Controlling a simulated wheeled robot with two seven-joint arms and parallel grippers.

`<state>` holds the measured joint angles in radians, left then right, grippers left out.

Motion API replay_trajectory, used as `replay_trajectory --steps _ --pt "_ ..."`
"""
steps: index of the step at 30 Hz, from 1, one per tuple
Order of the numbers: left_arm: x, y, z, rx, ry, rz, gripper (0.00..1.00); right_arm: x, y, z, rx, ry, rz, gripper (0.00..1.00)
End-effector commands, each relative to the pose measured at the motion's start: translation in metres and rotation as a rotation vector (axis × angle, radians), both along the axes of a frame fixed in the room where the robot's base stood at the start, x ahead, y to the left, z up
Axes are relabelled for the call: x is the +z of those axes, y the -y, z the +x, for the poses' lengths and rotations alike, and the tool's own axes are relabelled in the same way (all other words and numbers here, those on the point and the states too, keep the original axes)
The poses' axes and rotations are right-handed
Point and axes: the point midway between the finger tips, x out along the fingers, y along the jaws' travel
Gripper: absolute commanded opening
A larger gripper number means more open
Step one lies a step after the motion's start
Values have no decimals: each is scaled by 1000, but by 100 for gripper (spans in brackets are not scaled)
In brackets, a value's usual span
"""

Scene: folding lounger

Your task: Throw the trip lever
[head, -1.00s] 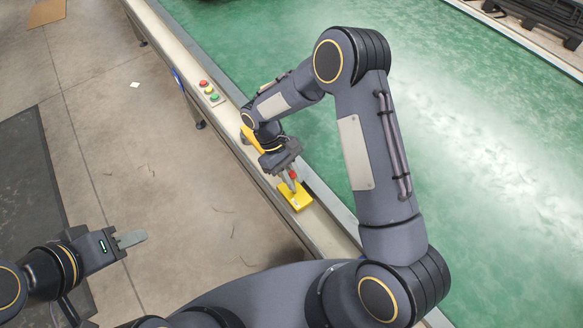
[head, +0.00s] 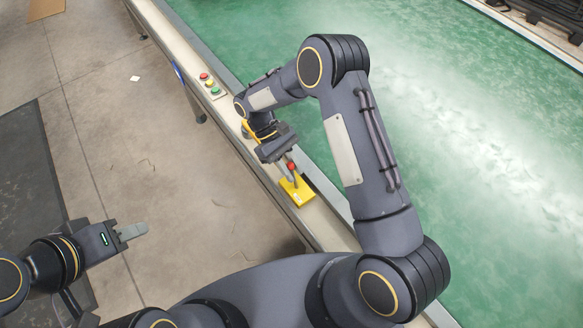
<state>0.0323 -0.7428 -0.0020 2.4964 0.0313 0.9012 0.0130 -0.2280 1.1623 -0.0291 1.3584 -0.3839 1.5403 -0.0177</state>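The trip lever has a red knob (head: 291,166) and stands on a yellow base (head: 299,193) on the pale conveyor rail. My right gripper (head: 289,174) reaches down over the base, with its grey fingers right at the lever. The fingers overlap the lever's shaft in the picture, so I cannot tell whether they grip it or only touch it. My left gripper (head: 134,232) hangs above the floor at the lower left, far from the lever. Its fingers show edge-on as one grey shape and hold nothing visible.
A button box (head: 209,86) with red, yellow and green buttons sits on the rail beyond the lever. The wide green belt (head: 450,150) lies to the right of the rail and is clear. Open concrete floor (head: 150,150) lies to the left.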

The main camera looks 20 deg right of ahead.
Motion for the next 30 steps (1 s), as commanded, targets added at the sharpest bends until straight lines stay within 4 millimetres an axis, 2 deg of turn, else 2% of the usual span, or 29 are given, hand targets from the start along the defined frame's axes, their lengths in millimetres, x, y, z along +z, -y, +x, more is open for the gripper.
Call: replay_trajectory --steps 1,3,14,24,30 --pt "0 0 0 0 0 0 36 0 0 0 0 1 1 29" --pt "0 0 0 0 0 0 36 0 0 0 0 1 1 38" --pt "-3 0 0 0 0 0 36 3 -2 5 0 2 -1 38" --pt "-15 0 0 0 0 0 36 41 -20 40 0 4 1 38" --pt "-16 0 0 0 0 0 36 54 -25 49 1 1 1 38"
